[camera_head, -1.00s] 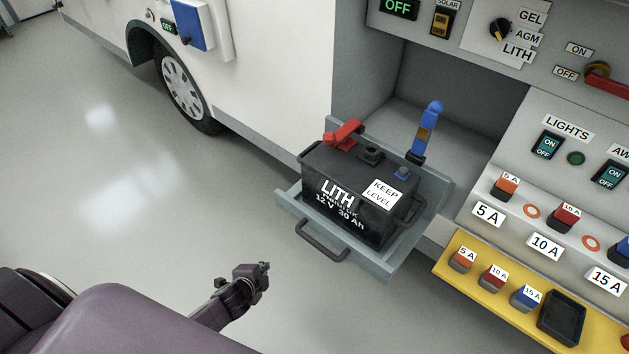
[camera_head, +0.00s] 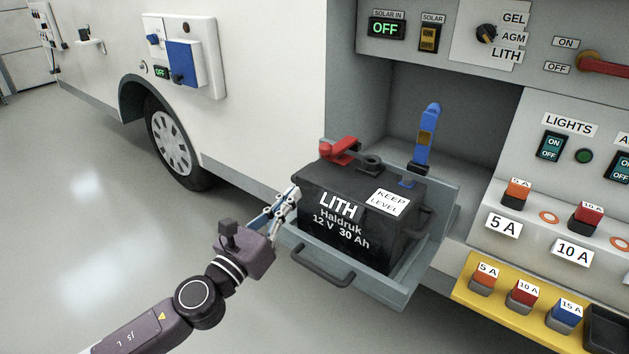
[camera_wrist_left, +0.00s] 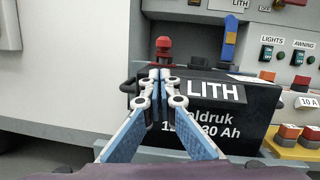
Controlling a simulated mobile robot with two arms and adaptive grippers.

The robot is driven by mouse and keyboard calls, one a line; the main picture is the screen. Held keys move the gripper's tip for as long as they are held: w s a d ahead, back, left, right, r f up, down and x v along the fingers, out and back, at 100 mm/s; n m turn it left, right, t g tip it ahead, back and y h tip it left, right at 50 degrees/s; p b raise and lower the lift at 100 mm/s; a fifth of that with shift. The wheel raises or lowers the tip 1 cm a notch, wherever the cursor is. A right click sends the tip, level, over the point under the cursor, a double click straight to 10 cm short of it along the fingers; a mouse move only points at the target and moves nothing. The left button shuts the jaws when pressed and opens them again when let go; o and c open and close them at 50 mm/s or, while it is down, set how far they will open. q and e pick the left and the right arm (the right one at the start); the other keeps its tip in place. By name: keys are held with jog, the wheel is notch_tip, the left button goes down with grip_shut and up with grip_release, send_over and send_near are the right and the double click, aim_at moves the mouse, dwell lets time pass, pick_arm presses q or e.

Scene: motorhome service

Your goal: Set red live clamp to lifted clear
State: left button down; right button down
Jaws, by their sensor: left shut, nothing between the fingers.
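The red live clamp (camera_head: 339,149) lies low on the left terminal of the black LITH battery (camera_head: 352,220). In the left wrist view the red clamp (camera_wrist_left: 164,48) shows just beyond my fingertips. My left gripper (camera_head: 293,196) is shut and empty, in front of the battery's left edge and below the red clamp. The left wrist view shows its fingertips (camera_wrist_left: 160,75) together, in line with the red clamp; whether they touch anything is unclear. My right gripper is not in view.
The battery sits in a grey pulled-out tray (camera_head: 375,291) with a dark handle (camera_head: 320,268). A yellow ledge with fuses (camera_head: 523,291) and a switch panel (camera_head: 553,146) stand to the right. The floor at left is clear.

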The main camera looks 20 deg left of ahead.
aim_at(326, 157)
pick_arm(q)
jog(key=shift+s+d+r+m+h, duration=0.1)
jog(key=shift+d+r+m+h, duration=0.15)
jog(key=shift+m+h, duration=0.2)
jog(key=shift+y, duration=0.25)
